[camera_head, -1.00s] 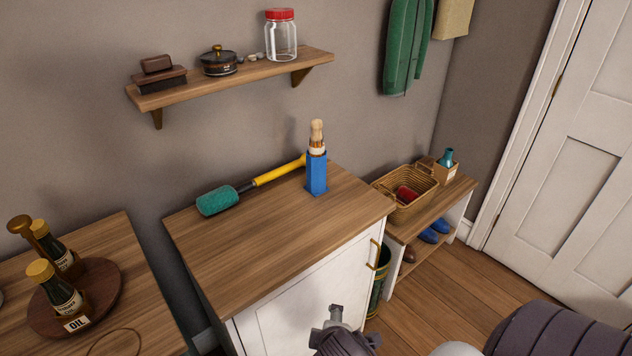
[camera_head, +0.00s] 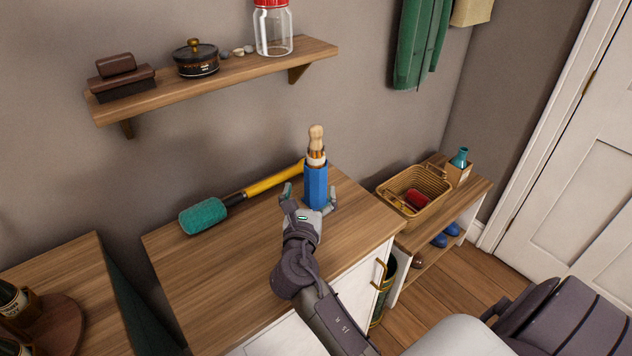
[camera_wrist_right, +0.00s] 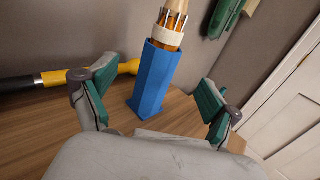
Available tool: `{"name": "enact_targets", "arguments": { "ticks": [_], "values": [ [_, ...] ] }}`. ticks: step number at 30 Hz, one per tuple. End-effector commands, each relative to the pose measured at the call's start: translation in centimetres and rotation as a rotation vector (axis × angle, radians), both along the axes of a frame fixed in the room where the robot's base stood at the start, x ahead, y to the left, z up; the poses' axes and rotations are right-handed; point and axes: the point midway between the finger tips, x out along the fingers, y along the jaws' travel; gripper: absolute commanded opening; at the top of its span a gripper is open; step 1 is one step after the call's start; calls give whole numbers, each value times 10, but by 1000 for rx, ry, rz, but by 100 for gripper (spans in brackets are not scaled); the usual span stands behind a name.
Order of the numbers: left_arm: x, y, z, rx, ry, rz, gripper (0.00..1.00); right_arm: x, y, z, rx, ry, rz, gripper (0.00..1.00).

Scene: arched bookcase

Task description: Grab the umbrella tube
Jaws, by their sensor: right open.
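The umbrella tube (camera_head: 316,184) is a blue angular tube standing upright on the wooden top of a white cabinet. An umbrella with a pale wooden handle (camera_head: 316,139) sticks out of its top. My right gripper (camera_head: 309,196) is open just in front of the tube. In the right wrist view the tube (camera_wrist_right: 155,80) stands between and beyond the two green-padded fingers of the gripper (camera_wrist_right: 153,98), with no clear contact. The tube's lower front is partly hidden by the gripper in the head view. My left gripper is not in view.
A yellow-handled tool with a teal roller head (camera_head: 204,215) lies behind and left of the tube. A shelf (camera_head: 220,80) with a jar (camera_head: 273,30) hangs on the wall above. A wicker basket (camera_head: 427,213) stands on a low bench at right. The cabinet top's left part is clear.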

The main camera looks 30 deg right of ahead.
Motion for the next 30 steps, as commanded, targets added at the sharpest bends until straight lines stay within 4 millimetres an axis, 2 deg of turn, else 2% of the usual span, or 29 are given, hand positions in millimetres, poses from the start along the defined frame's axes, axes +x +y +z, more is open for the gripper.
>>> {"name": "enact_targets", "arguments": {
  "ticks": [2, 5, 8, 15, 20, 29, 30],
  "values": [
    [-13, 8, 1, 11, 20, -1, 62, 12, -11, 1, -1, -1, -2, 89],
    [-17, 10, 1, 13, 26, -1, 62, 22, -20, 0, 0, 0, -1, 89],
    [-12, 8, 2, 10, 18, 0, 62, 28, -25, 0, 2, -1, -1, 89],
    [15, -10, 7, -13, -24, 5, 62, 47, -43, 1, 2, -1, -3, 89],
    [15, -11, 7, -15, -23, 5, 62, 63, -57, 0, 3, -1, -2, 89],
    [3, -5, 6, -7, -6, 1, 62, 67, -61, -1, 4, -1, 0, 89],
    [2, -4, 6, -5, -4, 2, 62, 67, -61, -1, 4, -1, 0, 84]
  ]
}}
